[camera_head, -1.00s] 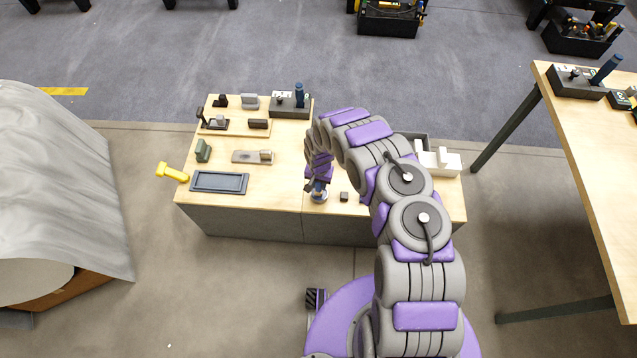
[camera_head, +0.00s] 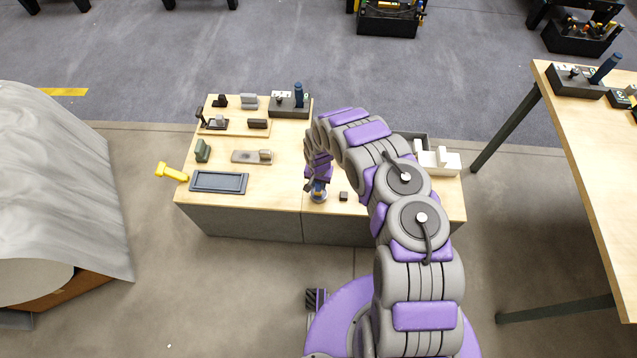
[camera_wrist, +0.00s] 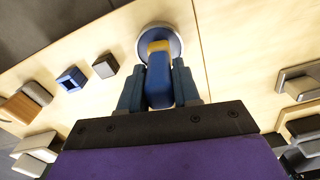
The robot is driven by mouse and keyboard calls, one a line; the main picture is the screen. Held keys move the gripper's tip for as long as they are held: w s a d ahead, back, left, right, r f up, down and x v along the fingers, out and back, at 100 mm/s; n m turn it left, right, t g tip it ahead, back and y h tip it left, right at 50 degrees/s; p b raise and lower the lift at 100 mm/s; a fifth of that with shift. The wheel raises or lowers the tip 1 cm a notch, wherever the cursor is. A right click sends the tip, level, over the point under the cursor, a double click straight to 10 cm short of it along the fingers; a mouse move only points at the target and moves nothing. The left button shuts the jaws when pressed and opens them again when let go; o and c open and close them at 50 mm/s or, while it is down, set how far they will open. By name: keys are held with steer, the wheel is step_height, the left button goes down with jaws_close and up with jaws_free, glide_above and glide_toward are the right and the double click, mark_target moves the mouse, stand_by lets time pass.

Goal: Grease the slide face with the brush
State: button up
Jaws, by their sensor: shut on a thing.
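My gripper (camera_wrist: 159,70) is shut on the blue handle of the brush (camera_wrist: 159,88), which has a yellow band near its far end. The brush end is over or inside a round metal tin (camera_wrist: 177,47); I cannot tell if it touches the bottom, and the bristles are hidden. In the head view my gripper (camera_head: 318,181) is low over the front of the bench, above the tin (camera_head: 319,199). A flat grey metal piece with a raised block (camera_head: 246,157) lies left of the gripper; I cannot tell if it is the slide face.
White parts (camera_head: 437,160) stand at the right. Bare wood lies between the metal piece and my gripper.

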stand_by(0.3)
steer(key=shift+r+p, duration=2.2)
steer(key=shift+r, duration=1.2)
steer(key=shift+r, duration=0.1)
